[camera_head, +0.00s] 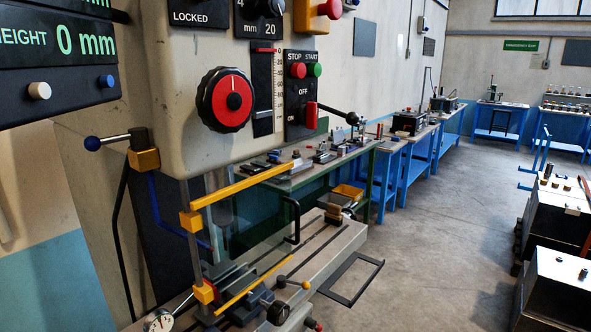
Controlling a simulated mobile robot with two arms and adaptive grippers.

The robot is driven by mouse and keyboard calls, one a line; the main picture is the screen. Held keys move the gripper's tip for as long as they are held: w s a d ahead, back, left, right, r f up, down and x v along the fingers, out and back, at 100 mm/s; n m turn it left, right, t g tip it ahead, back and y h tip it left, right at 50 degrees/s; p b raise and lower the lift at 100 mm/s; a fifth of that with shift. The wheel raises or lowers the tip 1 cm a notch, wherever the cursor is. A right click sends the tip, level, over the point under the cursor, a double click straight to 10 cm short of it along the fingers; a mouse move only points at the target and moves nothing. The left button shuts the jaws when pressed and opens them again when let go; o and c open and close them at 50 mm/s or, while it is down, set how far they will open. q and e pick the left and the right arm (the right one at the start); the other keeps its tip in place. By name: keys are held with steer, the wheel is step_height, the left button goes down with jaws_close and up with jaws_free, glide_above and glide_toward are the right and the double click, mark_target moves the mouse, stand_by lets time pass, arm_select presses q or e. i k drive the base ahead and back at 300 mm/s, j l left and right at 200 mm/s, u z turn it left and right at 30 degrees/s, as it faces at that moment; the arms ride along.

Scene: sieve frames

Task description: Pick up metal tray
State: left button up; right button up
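Neither of my grippers is in the head view. I cannot make out a metal tray for certain. A dark, open rectangular frame (367,283) lies low beside the machine's table, right of the image's middle; whether it is the tray I cannot tell. Two dark metal boxes with lighter tops stand at the right edge, the nearer box (548,309) and the farther box (556,222), with small parts on top.
A large drilling machine (185,95) with a red dial and a clear guard fills the left. Its slotted table (335,243) juts out below. Blue workbenches (388,165) line the wall behind. Open grey floor (440,225) lies between the benches and the boxes.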

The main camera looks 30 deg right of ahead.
mark_target(300, 164)
steer(key=z, duration=0.25)
steer(key=i+l+z, duration=0.4)
steer(key=l, duration=0.35)
steer(key=i+l+z, duration=0.3)
steer(key=l+z, duration=0.15)
steer(key=l, duration=0.25)
steer(key=i+l+z, duration=0.55)
steer(key=i, duration=0.25)
steer(key=i+l+z, duration=0.1)
steer(key=i, duration=0.3)
steer(key=i+l+z, duration=0.15)
steer(key=i, duration=0.3)
steer(key=i+j+u, duration=0.15)
steer(key=i+u, duration=0.75)
steer(key=i+l+u, duration=0.1)
steer(key=i+u, duration=0.35)
steer(key=i+l+u, duration=0.3)
steer(key=u, duration=0.15)
